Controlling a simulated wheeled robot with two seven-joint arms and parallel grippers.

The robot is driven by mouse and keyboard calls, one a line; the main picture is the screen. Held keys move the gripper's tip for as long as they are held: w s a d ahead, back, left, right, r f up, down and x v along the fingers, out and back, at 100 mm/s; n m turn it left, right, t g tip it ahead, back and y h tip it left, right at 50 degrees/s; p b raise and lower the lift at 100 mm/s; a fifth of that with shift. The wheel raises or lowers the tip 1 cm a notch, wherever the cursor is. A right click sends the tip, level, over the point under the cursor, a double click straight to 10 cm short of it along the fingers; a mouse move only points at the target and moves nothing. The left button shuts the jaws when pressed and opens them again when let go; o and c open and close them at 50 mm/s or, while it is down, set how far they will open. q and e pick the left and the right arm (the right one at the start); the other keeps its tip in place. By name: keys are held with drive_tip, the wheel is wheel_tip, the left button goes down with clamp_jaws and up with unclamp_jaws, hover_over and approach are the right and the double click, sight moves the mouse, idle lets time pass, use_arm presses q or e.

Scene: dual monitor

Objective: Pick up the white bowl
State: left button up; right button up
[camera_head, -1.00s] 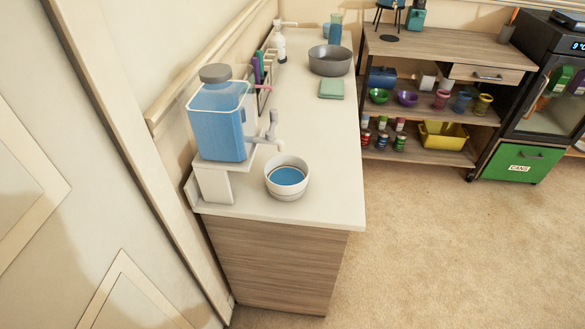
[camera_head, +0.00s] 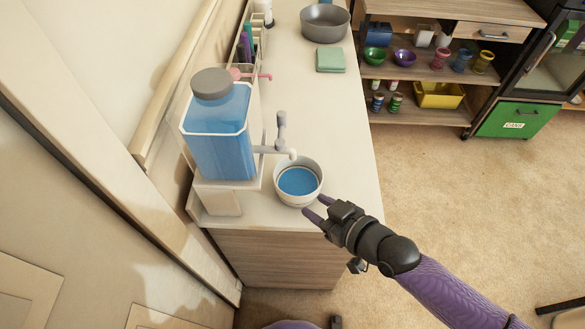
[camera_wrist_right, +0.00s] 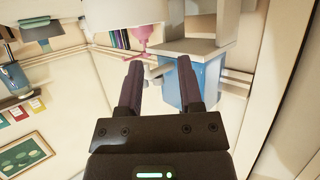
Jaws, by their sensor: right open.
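The white bowl (camera_head: 300,202) stands upright on the counter's near end, below the dispenser's spout. Blue shows inside it. My right gripper (camera_head: 317,206) reaches in from the lower right, with its two dark fingers apart at the bowl's near right side. I cannot tell whether they touch the bowl. In the right wrist view, the open fingers (camera_wrist_right: 160,66) hold nothing between them. A pale rounded shape at that view's top edge may be the bowl, cut off by the frame. My left gripper is not in view.
A green cloth (camera_head: 330,60) and grey pan (camera_head: 325,22) lie farther back on the white counter (camera_head: 340,120). Open floor (camera_head: 450,190) is at right.

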sight(284, 193)
drive_tip(key=b+x, duration=0.1)
drive_tip(key=x, duration=0.2)
drive_tip(key=b+x, duration=0.1)
drive_tip(key=x, duration=0.2)
drive_tip(key=b+x, duration=0.1)
drive_tip(key=x, duration=0.2)
drive_tip(key=shift+s+a+f+b, duration=0.15)
drive_tip(key=shift+s+a+b, duration=0.15)
drive_tip(key=shift+s+a, duration=0.05)
drive_tip(key=shift+w+a, duration=0.1)
drive_tip(key=shift+w, duration=0.05)
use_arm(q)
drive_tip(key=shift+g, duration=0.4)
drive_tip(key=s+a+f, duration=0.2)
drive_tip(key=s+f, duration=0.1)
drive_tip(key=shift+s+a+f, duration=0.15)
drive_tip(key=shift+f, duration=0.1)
use_arm(e)
drive_tip(key=shift+c, duration=0.2)
drive_tip(key=c, duration=0.5)
clamp_jaws()
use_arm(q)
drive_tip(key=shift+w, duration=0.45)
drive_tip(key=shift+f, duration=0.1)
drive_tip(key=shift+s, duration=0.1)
